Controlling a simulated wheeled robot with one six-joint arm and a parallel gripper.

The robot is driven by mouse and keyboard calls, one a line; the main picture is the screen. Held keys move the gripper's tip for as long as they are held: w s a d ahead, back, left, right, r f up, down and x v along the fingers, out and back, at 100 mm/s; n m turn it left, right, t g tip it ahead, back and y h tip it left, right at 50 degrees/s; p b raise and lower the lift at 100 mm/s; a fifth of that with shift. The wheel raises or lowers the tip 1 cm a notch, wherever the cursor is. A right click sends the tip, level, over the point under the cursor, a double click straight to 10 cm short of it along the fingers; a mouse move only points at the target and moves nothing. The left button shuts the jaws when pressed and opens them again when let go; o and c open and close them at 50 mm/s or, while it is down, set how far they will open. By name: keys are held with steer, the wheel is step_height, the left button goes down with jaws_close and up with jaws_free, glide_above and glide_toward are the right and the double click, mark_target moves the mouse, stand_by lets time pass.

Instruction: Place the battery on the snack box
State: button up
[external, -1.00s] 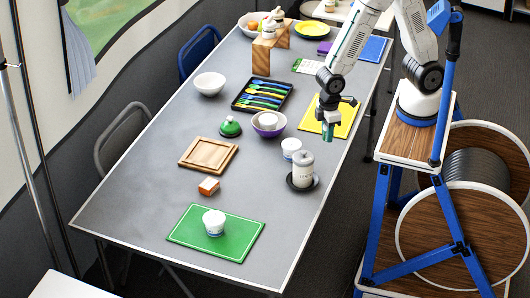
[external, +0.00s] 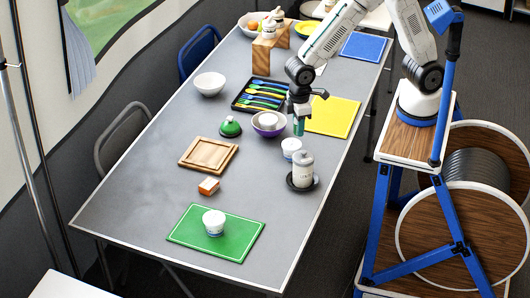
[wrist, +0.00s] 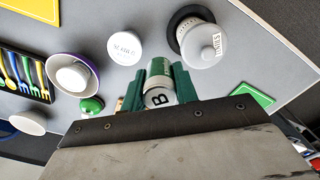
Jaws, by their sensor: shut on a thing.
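My gripper (external: 299,120) is shut on the battery (wrist: 159,92), a small cylinder with a green body and a pale end marked B. In the external view it hangs above the table between the purple bowl and the yellow mat. The wrist view shows the battery between the two green fingers (wrist: 160,82). The snack box (external: 208,186), a small orange box with a white side, lies on the table in front of the wooden tray, to the left of and nearer the camera than my gripper. In the wrist view it is mostly hidden.
A white cup (external: 291,149) and a lidded canister (external: 303,168) on a dark saucer stand near my gripper. The purple bowl (external: 268,131), green-domed item (external: 230,127) and wooden tray (external: 190,163) lie leftward. A green mat (external: 240,238) holds another cup.

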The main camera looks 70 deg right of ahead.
steer(key=w+a, duration=1)
steer(key=a, duration=0.2)
glide_above(209, 184)
step_height(209, 184, down, 9)
steer(key=shift+d+f, duration=0.1)
steer(key=shift+f, duration=0.05)
steer(key=shift+w+f, duration=0.15)
steer(key=shift+f, duration=1.6)
steer(key=shift+f, duration=0.15)
steer(key=o, duration=1)
steer(key=shift+o, duration=0.2)
